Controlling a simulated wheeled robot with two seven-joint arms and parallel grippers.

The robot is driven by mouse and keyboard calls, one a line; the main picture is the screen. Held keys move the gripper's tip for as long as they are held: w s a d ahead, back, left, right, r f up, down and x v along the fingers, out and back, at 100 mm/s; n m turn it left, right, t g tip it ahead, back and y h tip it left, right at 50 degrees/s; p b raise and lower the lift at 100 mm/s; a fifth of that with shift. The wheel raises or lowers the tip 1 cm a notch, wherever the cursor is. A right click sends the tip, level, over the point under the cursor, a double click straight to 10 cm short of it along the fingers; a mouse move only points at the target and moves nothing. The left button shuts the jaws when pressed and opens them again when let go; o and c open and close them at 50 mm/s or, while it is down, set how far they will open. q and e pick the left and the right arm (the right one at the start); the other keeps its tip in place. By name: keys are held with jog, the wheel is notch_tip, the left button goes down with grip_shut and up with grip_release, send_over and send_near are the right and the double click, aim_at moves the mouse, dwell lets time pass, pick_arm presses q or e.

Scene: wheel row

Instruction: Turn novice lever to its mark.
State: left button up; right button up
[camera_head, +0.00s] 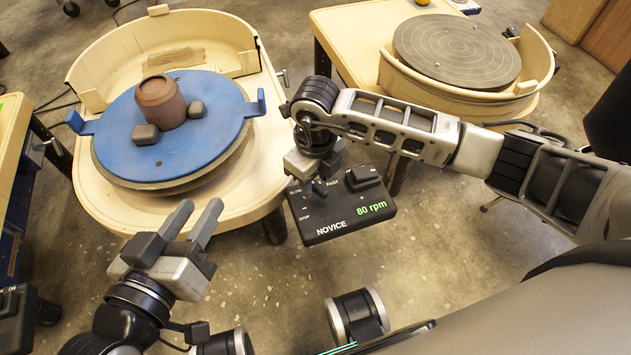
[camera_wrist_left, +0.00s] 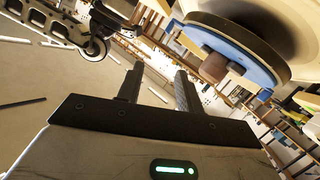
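The black control box labelled NOVICE (camera_head: 345,228) is in the head view, right of the near-left wheel. It has SLOW, FAST and STOP labels and a green "80 rpm" readout. A small dark lever (camera_head: 319,187) stands on its top, between SLOW and FAST; its mark cannot be made out. My right gripper (camera_head: 314,168) is directly over the box's far edge, close to the lever. Its fingertips are partly hidden, so contact and grip cannot be told. My left gripper (camera_head: 198,220) is open and empty in front of the wheel; its fingers also show in the left wrist view (camera_wrist_left: 158,88).
A blue wheel disc (camera_head: 200,148) carries a brown clay pot (camera_head: 160,103) and grey blocks, inside a cream tray (camera_head: 95,60). A second wheel (camera_head: 457,50) with a grey disc stands at the back right.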

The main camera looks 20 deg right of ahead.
jog(key=shift+f, duration=0.3)
grip_shut()
pick_arm(q)
jog(key=shift+r, duration=0.4)
jog(key=shift+f, duration=0.15)
pick_arm(e)
jog(key=n, duration=0.4)
jog(key=shift+s+a+b, duration=0.15)
jog(key=shift+a+b, duration=0.05)
jog(key=shift+b, duration=0.1)
jog(key=n, duration=0.3)
jog(key=n+b, duration=0.1)
jog(key=shift+s+a, duration=0.15)
jog(key=shift+s, duration=0.15)
jog(key=n, duration=0.3)
jog(key=shift+s+b, duration=0.15)
jog(key=shift+b, duration=0.2)
pick_arm(q)
jog(key=shift+w+d+r+n+t+h, duration=0.15)
jog(key=shift+d+r+n+t+h, duration=0.25)
jog(key=shift+r+n+h, duration=0.15)
pick_arm(e)
jog(key=shift+s+n, duration=0.1)
jog(key=shift+n, duration=0.4)
